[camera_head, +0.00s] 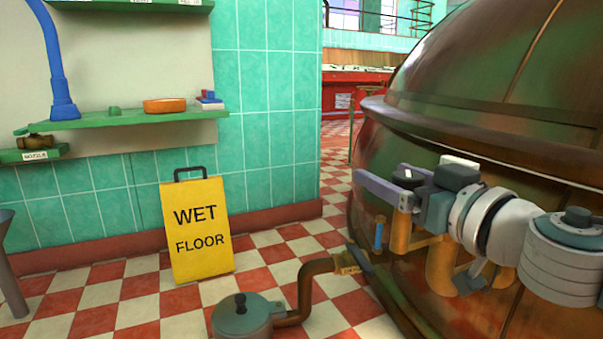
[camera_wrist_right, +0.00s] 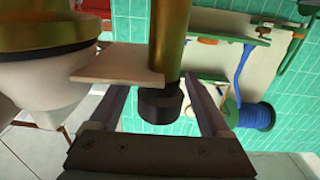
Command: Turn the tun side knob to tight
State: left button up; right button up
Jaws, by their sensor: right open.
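The large copper tun (camera_head: 480,110) fills the right of the head view. A black knob (camera_head: 412,176) sits on the end of a brass pipe (camera_head: 400,232) at the tun's side. The knob (camera_wrist_right: 160,105) and the brass pipe (camera_wrist_right: 170,40) also show in the wrist view. My right gripper (camera_head: 385,180) is open at the knob. In the wrist view, one finger of the gripper (camera_wrist_right: 158,92) is on each side of the knob, with gaps visible. A flat plate (camera_wrist_right: 120,63) beside the pipe partly covers one finger. My left gripper is not in view.
A yellow wet floor sign (camera_head: 197,230) stands by the tiled wall. A grey round lidded piece (camera_head: 242,316) with a copper pipe (camera_head: 305,290) is low in front of the tun. A green shelf (camera_head: 130,118) is on the wall. The checkered floor between is clear.

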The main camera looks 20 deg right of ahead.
grip_shut()
dwell(0.6)
